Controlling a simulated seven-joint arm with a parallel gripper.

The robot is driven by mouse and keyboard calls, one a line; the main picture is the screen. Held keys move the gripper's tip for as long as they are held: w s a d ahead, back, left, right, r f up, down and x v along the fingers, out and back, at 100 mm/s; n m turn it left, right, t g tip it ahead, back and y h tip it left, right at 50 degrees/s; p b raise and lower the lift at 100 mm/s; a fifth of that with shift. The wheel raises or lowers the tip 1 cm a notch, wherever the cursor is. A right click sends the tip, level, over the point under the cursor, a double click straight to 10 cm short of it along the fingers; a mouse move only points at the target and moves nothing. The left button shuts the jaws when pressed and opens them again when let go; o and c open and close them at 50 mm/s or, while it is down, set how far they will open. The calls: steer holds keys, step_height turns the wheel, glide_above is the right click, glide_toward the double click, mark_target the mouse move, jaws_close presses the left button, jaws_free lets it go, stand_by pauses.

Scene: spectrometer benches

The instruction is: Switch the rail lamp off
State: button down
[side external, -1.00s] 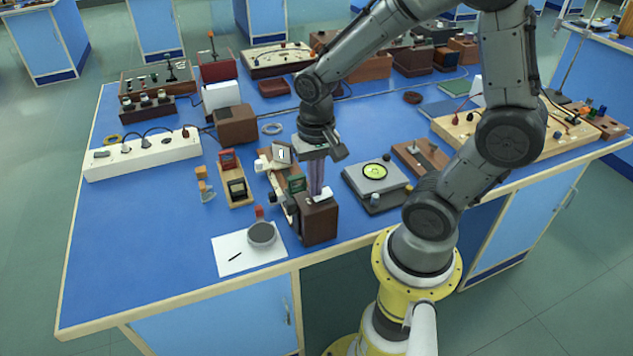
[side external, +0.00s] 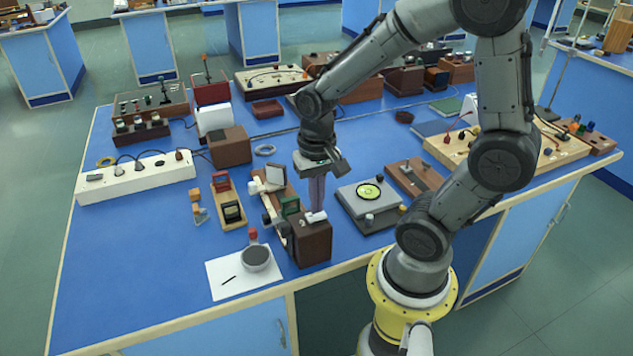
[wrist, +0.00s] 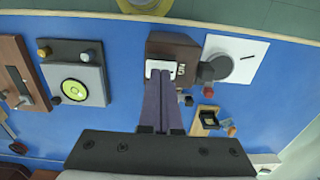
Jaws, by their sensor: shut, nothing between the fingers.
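A dark brown box, seemingly the rail lamp (side external: 313,243), stands at the near end of the short rail by the front of the bench. A small white switch piece (side external: 315,217) is on its top. In the wrist view, the brown box (wrist: 178,43) is at top centre, with its white switch plate (wrist: 153,64) at the near edge. My gripper (side external: 317,207) is shut and empty, pointing down at the switch. In the wrist view, the fingertips (wrist: 160,74) overlap the plate's lower edge. I cannot tell whether they touch it, or whether the lamp is lit.
The rail's green-faced holder (side external: 290,207) stands close left of the fingers. A grey unit with a yellow-green disc (side external: 370,200) is at right. A round grey-topped piece (side external: 256,257) lies on white paper at front left. Blue bench shows between them.

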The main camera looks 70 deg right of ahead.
mark_target(311, 215)
step_height(311, 215, up, 14)
steer(key=shift+f, duration=0.2)
stand_by(0.4)
steer(key=shift+w+a+f, duration=0.1)
steer(key=shift+w+a, duration=0.2)
steer(key=shift+w, duration=0.15)
